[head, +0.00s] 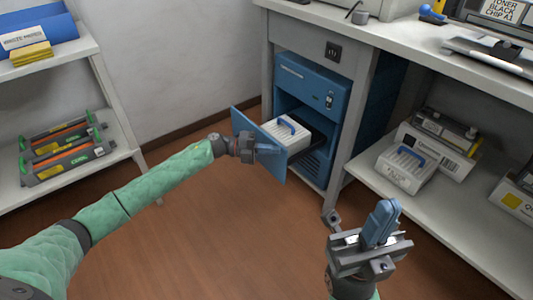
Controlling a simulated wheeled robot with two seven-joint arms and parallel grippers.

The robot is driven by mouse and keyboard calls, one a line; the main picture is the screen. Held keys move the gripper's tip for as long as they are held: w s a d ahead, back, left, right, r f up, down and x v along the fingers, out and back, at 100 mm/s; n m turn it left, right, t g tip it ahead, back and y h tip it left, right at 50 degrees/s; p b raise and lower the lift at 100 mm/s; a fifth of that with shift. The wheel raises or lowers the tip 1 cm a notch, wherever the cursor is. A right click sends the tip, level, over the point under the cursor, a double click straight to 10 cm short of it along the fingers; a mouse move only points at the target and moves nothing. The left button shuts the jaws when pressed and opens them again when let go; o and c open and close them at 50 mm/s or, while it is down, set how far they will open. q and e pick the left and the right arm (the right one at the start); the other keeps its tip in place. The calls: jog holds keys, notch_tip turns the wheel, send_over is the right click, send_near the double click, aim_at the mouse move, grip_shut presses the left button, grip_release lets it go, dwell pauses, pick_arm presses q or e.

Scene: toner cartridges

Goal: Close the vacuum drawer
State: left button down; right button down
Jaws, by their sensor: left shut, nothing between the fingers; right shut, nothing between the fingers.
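The vacuum drawer (240,124) is the blue drawer pulled out of the blue vacuum cabinet (313,82) under the counter. A white ribbed cartridge with a blue handle (290,131) sits inside the drawer. My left gripper (272,151) is shut and empty in front of the drawer's blue front panel, overlapping it in the view; I cannot tell whether it touches. My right gripper (384,215) is shut and empty, over the floor at the lower right, apart from the drawer.
A white shelf rack (103,168) stands at the left with toner cartridges (65,145) and a blue bin (38,30). At the right, a lower shelf (447,206) under the counter holds white cartridge units (405,170). The brown floor (215,235) between them is clear.

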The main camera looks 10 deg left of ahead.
dwell(0.3)
pick_arm(q)
jog(key=w+d, duration=1.3)
jog(key=w, duration=0.3)
jog(key=shift+w+b, duration=0.25)
jog(key=shift+b, duration=0.05)
jog(key=shift+a, duration=0.1)
